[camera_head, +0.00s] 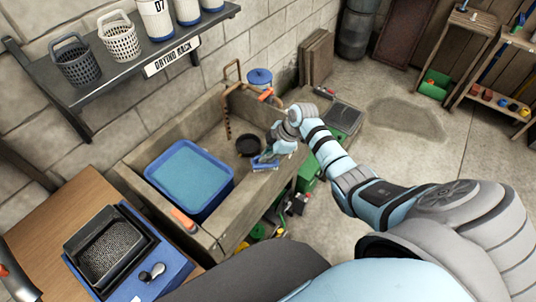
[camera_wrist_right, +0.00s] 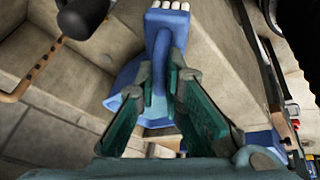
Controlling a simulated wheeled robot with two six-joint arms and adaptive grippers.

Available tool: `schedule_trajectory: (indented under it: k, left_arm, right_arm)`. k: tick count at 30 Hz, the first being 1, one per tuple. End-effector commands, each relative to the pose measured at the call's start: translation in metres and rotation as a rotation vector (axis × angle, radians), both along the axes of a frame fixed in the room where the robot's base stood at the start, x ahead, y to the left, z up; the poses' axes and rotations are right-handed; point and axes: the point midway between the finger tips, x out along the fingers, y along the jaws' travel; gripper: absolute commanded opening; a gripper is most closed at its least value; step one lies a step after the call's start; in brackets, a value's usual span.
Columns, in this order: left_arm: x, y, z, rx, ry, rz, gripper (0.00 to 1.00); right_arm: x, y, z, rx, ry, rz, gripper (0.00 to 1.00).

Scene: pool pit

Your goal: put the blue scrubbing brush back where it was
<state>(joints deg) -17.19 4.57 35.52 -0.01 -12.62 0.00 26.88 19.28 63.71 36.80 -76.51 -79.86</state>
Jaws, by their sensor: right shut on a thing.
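My right gripper (camera_head: 280,150) is shut on the blue scrubbing brush (camera_head: 265,163) over the right end of the stone sink (camera_head: 205,118). In the right wrist view the brush (camera_wrist_right: 160,28) sits between the teal fingers (camera_wrist_right: 158,105), its white bristles at the picture's top edge. The fingers hide part of it. Whether the brush touches the sink is unclear. A blue basin of water (camera_head: 190,172) stands in the left part of the sink, apart from the brush.
A dark round thing (camera_head: 248,147) is in the sink behind the brush. A rusty pipe (camera_head: 227,112) and blue-lidded pot (camera_head: 260,78) are at the back. An orange-handled tool (camera_head: 184,220) lies at the front rim. The drying rack (camera_head: 135,62) overhangs the left. Open floor (camera_head: 440,165) lies right.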

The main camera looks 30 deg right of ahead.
Motion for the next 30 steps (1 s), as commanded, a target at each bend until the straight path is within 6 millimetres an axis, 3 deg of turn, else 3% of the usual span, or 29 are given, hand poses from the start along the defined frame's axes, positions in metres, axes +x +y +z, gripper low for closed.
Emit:
schedule_trajectory:
  k: [6,7,10,20,25,30]
  left_arm:
    - [0.000,0.000,-0.002,0.000,0.000,0.000,0.00]
    - [0.000,0.000,-0.002,0.000,0.000,0.000,0.00]
    - [0.000,0.000,-0.001,0.000,0.000,0.000,0.00]
    - [0.000,0.000,0.000,0.000,0.000,0.000,0.00]
    - [0.000,0.000,0.006,0.000,0.000,0.000,0.00]
    - [0.000,0.000,0.014,0.000,0.000,0.000,0.00]
  right_arm:
    - [0.000,0.000,-0.002,0.000,0.000,0.000,0.00]
    - [0.000,0.000,-0.002,0.000,0.000,0.000,0.12]
    - [0.000,0.000,-0.001,0.000,0.000,0.000,0.28]
    - [0.000,0.000,0.001,0.000,0.000,0.000,0.29]
    - [-0.004,-0.006,0.018,-0.002,-0.001,-0.001,0.29]
    - [-0.017,-0.018,0.057,-0.005,-0.003,0.001,0.29]
